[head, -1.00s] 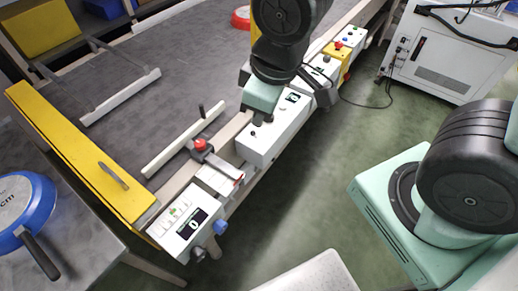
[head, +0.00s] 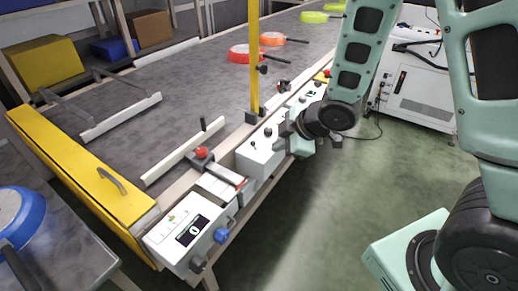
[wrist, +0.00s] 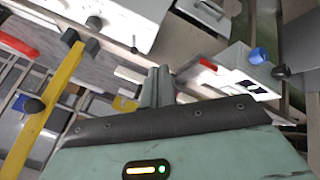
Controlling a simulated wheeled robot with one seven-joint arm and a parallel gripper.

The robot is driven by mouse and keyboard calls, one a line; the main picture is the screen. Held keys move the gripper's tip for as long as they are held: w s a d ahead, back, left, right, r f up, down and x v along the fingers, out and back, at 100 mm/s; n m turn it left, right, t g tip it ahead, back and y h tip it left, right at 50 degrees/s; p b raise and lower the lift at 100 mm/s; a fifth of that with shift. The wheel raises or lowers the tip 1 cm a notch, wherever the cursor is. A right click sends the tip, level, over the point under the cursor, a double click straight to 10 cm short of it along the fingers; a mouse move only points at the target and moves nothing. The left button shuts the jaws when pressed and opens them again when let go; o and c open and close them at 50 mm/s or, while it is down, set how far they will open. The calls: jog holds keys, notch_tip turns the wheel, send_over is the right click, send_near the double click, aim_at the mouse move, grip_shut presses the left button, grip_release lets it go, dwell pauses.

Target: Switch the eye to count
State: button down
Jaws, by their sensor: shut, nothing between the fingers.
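A white control box (head: 258,160) on the conveyor's near side carries a small toggle lever (head: 254,145) and a black knob (head: 268,131). In the wrist view the lever (wrist: 133,45) and the knob (wrist: 93,22) stand on its white face. Labels there are too small to read, so I cannot tell the eye's setting. My gripper (wrist: 158,72) is shut and empty, its fingertips near the box but apart from the lever. In the head view its hand is right of the box, fingertips partly hidden. A counter box (head: 165,222) has a display (head: 192,231) showing 0.
A yellow post (head: 254,60) rises behind the control box.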

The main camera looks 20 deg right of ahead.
aim_at(254, 146)
jog(key=shift+w+a+f+p, duration=0.2)
jog(key=shift+w+a+f, duration=0.2)
jog(key=shift+w+f, duration=1)
jog(key=shift+w+a+f+p, duration=0.25)
jog(key=shift+w+a+f, duration=0.2)
jog(key=shift+w+f, duration=0.95)
jog(key=shift+w+a+f+p, duration=0.3)
jog(key=shift+w+f, duration=0.55)
jog(key=shift+w, duration=1)
jog(key=shift+r, duration=0.1)
jog(key=shift+d+r+p, duration=0.1)
jog(key=shift+p, duration=0.45)
jog(key=shift+w, duration=0.1)
